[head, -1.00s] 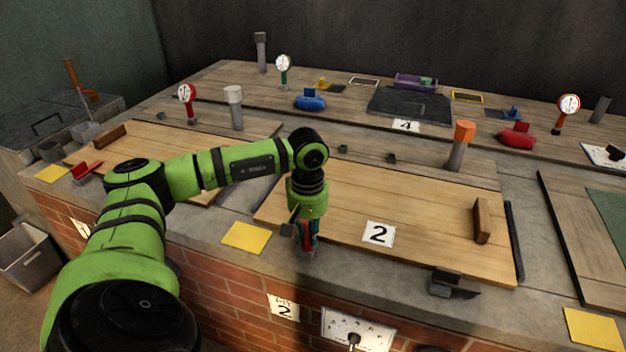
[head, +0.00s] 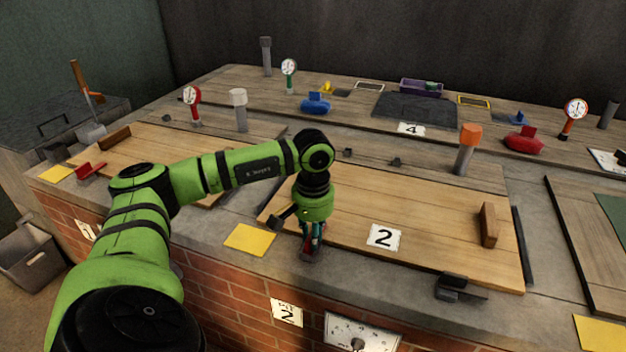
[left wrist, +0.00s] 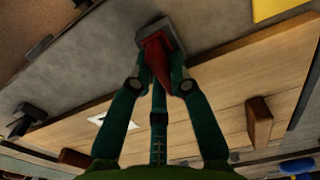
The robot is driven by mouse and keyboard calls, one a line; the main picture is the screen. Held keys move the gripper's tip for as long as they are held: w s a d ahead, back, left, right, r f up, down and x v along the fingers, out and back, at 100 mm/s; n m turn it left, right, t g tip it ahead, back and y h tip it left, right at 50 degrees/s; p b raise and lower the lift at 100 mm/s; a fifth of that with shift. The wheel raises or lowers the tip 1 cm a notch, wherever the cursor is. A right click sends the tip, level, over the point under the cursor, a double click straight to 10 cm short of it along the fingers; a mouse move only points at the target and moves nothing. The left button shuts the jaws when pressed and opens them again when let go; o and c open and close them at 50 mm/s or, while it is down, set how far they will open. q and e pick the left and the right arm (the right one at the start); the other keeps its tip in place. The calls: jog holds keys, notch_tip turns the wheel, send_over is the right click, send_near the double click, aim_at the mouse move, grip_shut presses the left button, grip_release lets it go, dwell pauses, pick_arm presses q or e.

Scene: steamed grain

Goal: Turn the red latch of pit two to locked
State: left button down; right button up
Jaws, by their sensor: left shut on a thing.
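The red latch (left wrist: 158,58) of pit two sits on a grey base (left wrist: 165,30) at the front edge of the wooden lid (head: 345,205) marked 2. In the head view my left gripper (head: 313,240) points down at the front left of lid 2 and hides most of the latch. My right gripper is not in view.
A yellow square (head: 250,240) lies left of the gripper. A black latch (head: 460,286) is at the lid's front right, and a wooden handle (head: 488,225) stands on the lid. Another red latch (head: 90,170) is at the far left pit. A dial plate (head: 360,335) is on the brick front.

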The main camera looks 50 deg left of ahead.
pick_arm(q)
jog(key=c, duration=1.1)
grip_release()
jog(key=shift+c, duration=0.2)
jog(key=shift+r, duration=0.3)
notch_tip(320, 180, up, 11)
jog(key=shift+r, duration=0.2)
